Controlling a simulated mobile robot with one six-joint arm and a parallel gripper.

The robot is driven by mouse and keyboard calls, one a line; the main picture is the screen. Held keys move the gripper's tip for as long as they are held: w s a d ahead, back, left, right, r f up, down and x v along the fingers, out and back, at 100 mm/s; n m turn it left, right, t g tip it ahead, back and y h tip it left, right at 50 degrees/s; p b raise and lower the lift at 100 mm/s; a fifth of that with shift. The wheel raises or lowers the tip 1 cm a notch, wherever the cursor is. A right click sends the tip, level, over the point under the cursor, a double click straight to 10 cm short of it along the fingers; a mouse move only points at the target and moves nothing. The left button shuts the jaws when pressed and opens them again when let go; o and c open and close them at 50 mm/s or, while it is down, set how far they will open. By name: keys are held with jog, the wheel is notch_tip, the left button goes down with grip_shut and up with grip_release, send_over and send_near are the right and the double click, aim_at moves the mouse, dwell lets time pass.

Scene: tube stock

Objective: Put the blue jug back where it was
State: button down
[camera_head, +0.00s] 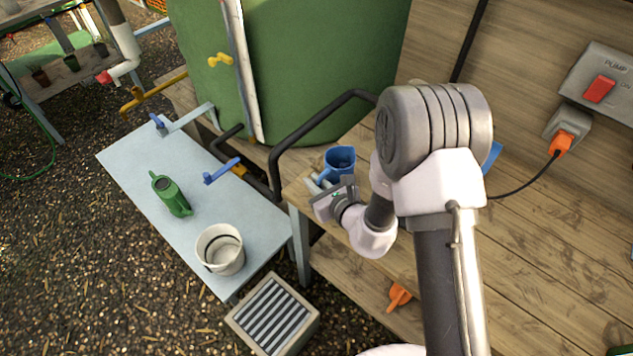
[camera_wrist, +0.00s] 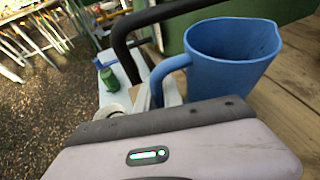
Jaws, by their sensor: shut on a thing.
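The blue jug (camera_head: 340,160) is upright at the left end of the wooden bench, below the green tank. I cannot tell whether its base touches the bench. My gripper (camera_head: 320,184) is at the jug's left side, shut on its handle. In the wrist view the jug (camera_wrist: 232,55) looks empty, with its spout to the right. Its handle (camera_wrist: 165,75) runs down to the fingers of my gripper (camera_wrist: 165,92); the handle's lower part is hidden by the gripper body.
A bent black pipe (camera_head: 295,135) passes close to the jug's left. The green tank (camera_head: 310,60) stands behind. A grey-blue table (camera_head: 145,165) holds a green can (camera_head: 171,195), a white bucket (camera_head: 220,250) and blue-handled taps. The wooden bench (camera_head: 530,240) has free room to the right.

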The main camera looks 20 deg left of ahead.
jog(key=c, duration=1.9)
grip_release()
jog(key=shift+f, duration=0.15)
jog(key=o, duration=0.4)
